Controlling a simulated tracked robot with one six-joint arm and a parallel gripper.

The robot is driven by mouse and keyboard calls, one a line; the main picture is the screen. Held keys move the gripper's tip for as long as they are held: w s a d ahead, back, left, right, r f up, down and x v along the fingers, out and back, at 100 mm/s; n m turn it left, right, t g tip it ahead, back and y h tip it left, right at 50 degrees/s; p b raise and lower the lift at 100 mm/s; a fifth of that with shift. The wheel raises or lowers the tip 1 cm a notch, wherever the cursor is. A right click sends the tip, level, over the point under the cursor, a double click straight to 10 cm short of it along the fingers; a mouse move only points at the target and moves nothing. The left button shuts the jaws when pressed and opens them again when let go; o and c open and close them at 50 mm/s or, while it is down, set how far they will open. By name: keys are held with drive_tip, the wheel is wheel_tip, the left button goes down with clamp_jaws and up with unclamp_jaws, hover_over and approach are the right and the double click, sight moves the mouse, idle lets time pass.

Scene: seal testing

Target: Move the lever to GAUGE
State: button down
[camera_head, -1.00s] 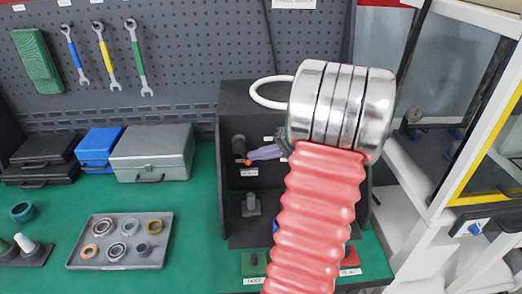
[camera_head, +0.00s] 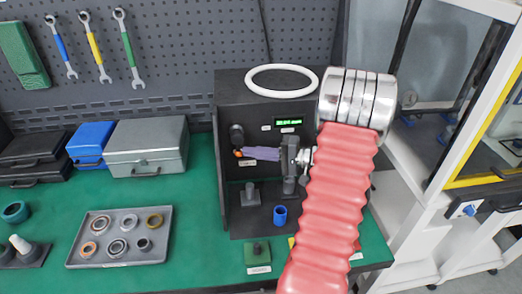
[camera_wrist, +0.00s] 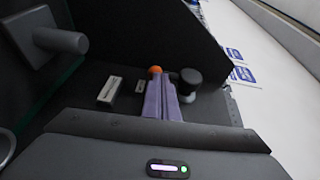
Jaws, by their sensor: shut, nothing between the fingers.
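The lever shows as a dark round knob with an orange ball (camera_head: 238,153) on the left inside of a dark test box (camera_head: 222,185). My gripper (camera_head: 247,152) has slim purple fingers, closed together and empty, with their tips at or very near the orange ball. In the wrist view the fingers of my gripper (camera_wrist: 164,82) point at the orange ball (camera_wrist: 154,71), and the dark knob (camera_wrist: 188,84) is just to their right. I cannot tell whether they touch.
A white ring (camera_head: 281,68) lies on top of the box. A lit green display (camera_head: 289,122) is on its back wall. A blue cup (camera_head: 280,216) and a grey post (camera_head: 250,195) stand below my gripper. A parts tray (camera_head: 75,256) and a grey case (camera_head: 150,148) are at left.

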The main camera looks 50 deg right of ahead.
drive_tip(key=shift+f, duration=0.1)
idle(0.6)
drive_tip(key=v, duration=1.3)
drive_tip(key=shift+s, duration=0.35)
drive_tip(key=shift+d, duration=0.15)
drive_tip(key=s+a+f+m+g, duration=0.3)
drive_tip(key=a+f+m+g, duration=0.1)
drive_tip(key=f, duration=0.3)
drive_tip(key=a+n+g+h, duration=0.25)
drive_tip(key=a+g, duration=0.45)
drive_tip(key=a, duration=0.4)
drive_tip(key=a+r+n+h, duration=0.2)
drive_tip(key=a+r+n, duration=0.2)
drive_tip(key=a, duration=0.4)
drive_tip(key=a+r+n+t+h, duration=0.1)
drive_tip(key=a+r+n+h, duration=0.1)
drive_tip(key=a+r+n, duration=0.2)
drive_tip(key=a+r+n+h, duration=0.2)
drive_tip(key=a+r+n, duration=0.3)
drive_tip(key=a+r, duration=0.3)
drive_tip(key=a, duration=0.4)
drive_tip(key=shift+a+t, duration=0.3)
drive_tip(key=shift+t, duration=0.1)
